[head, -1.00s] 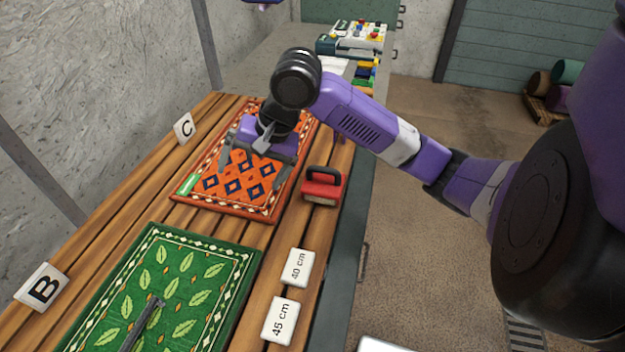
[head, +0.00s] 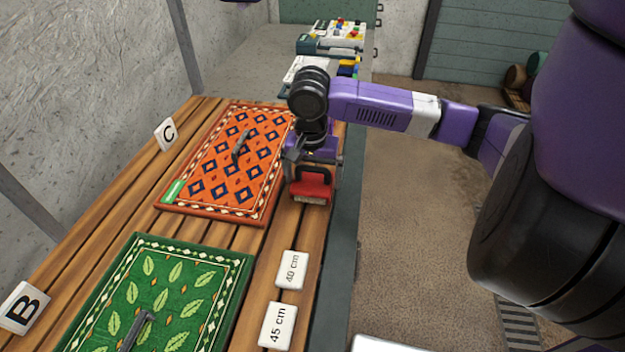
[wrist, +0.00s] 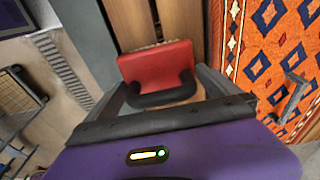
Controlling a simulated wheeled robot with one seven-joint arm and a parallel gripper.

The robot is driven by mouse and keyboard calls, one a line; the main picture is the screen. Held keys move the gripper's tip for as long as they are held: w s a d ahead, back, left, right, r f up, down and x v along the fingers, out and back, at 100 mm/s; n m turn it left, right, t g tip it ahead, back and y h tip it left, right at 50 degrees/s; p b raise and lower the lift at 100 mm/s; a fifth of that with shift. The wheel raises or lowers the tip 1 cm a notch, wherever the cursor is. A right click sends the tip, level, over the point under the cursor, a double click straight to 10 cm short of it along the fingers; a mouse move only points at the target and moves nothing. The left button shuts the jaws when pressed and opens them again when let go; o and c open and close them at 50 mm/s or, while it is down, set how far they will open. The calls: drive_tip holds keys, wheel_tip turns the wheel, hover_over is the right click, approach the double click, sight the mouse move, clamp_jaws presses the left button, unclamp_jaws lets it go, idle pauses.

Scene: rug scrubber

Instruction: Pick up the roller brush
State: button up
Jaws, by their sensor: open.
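The brush (head: 311,191) is a red block with a black loop handle and a pale bristle edge. It sits on the wooden slats to the right of the orange rug (head: 192,208). My gripper (head: 314,166) is open just above it, pointing down. In the wrist view, the red brush (wrist: 155,64) shows with its black handle between the two fingers of my gripper (wrist: 162,95). I see no clear contact between fingers and handle. The arm's wrist partly covers the brush's far side in the head view.
A green rug (head: 130,262) lies nearer, with a dark handle-like bar (head: 137,330) on it. A similar bar (head: 241,146) lies on the orange rug. White "40 cm" (head: 291,270) and "45 cm" (head: 277,325) tags stand in front of the brush. A control panel (head: 335,35) is at the back.

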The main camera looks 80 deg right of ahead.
drive_tip(key=shift+f, duration=0.9)
drive_tip(key=shift+c, duration=0.2)
drive_tip(key=c, duration=1.4)
drive_tip(key=shift+o, duration=0.2)
drive_tip(key=shift+r, duration=0.1)
wheel_tip(320, 180, up, 20)
drive_tip(key=shift+p, duration=0.45)
